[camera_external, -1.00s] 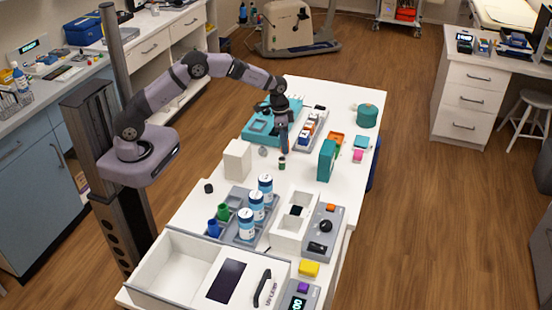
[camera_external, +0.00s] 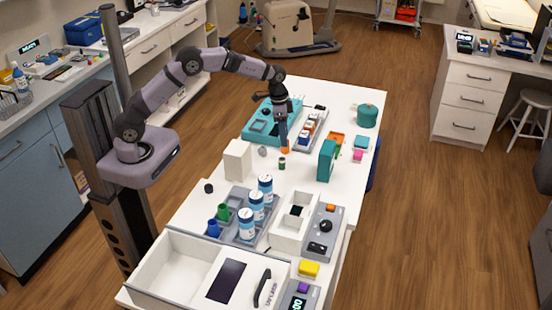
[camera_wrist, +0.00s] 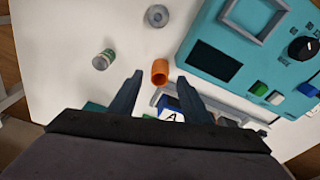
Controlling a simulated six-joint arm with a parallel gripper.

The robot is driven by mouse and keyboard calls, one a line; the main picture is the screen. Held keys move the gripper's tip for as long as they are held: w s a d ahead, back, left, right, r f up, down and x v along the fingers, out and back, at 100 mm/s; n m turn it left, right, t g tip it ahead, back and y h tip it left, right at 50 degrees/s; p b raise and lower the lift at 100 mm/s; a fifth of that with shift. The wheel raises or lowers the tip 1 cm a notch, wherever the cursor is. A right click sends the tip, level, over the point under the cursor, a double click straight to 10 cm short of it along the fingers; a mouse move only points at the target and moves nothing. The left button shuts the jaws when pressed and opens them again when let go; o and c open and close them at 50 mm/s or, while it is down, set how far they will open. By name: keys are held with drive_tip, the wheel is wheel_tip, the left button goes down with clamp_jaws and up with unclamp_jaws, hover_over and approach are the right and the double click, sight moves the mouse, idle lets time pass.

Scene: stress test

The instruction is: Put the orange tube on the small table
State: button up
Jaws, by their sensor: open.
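The orange tube (camera_wrist: 159,71) stands on the white table (camera_wrist: 70,30); its open top shows in the wrist view. In the external view it (camera_external: 285,150) is a small orange spot just below my gripper (camera_external: 283,146). My gripper (camera_wrist: 155,78) is open and empty, its two fingers on either side of the tube in the picture and apart from it. The fingertips appear to be a little above the tube. I cannot tell which piece of furniture is the small table.
A green-grey capped vial (camera_wrist: 104,59) and a round grey piece (camera_wrist: 157,16) are near the tube. A white block (camera_external: 237,160) and teal box (camera_external: 327,160) flank the area.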

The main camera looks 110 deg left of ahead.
drive_tip(key=shift+o, duration=0.4)
wheel_tip(320, 180, up, 8)
drive_tip(key=s, duration=0.1)
drive_tip(key=shift+f, duration=0.15)
drive_tip(key=shift+d+f, duration=0.1)
drive_tip(key=shift+m, duration=0.5)
drive_tip(key=shift+w+f+p, duration=0.25)
drive_tip(key=shift+f+p, duration=0.35)
drive_tip(key=shift+f, duration=1.3)
drive_tip(key=shift+w+f+p, duration=0.3)
drive_tip(key=shift+f+p, duration=0.25)
drive_tip(key=shift+f, duration=1.35)
drive_tip(key=shift+w+f+p, duration=0.25)
drive_tip(key=shift+f+p, duration=0.35)
drive_tip(key=shift+f, duration=1.3)
clamp_jaws()
wheel_tip(320, 180, up, 10)
drive_tip(key=b, duration=0.2)
